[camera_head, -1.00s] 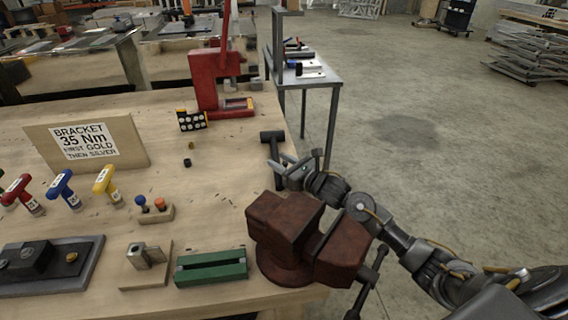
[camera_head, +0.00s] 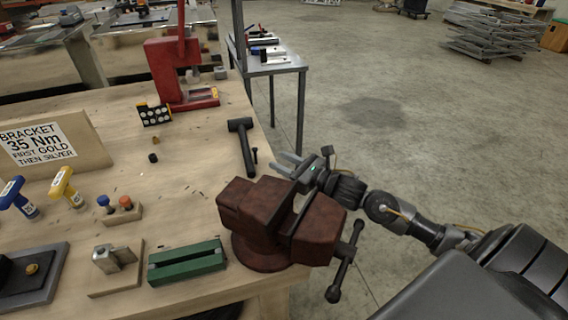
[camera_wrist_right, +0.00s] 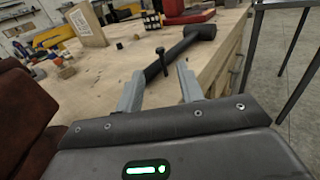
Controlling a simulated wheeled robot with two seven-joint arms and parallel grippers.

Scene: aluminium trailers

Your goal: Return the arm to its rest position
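My right gripper (camera_head: 287,163) is above the right edge of the wooden bench, just behind the red-brown vise (camera_head: 262,208). Its two fingers are apart with nothing between them; the right wrist view shows the open fingers (camera_wrist_right: 160,88) too. A dark hammer (camera_head: 245,145) lies on the bench beyond the fingertips, and a small dark bolt (camera_head: 255,155) stands beside it. Both also show in the right wrist view, the hammer (camera_wrist_right: 180,48) and the bolt (camera_wrist_right: 160,52), apart from the fingers. My left gripper is not in view.
A red press (camera_head: 172,70) stands at the back of the bench. A bracket sign (camera_head: 40,145), blue and yellow T-handle drivers (camera_head: 65,187) and a green block (camera_head: 187,262) are on the left and front. Open floor (camera_head: 400,130) lies right of the bench; a metal side table (camera_head: 270,68) stands behind.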

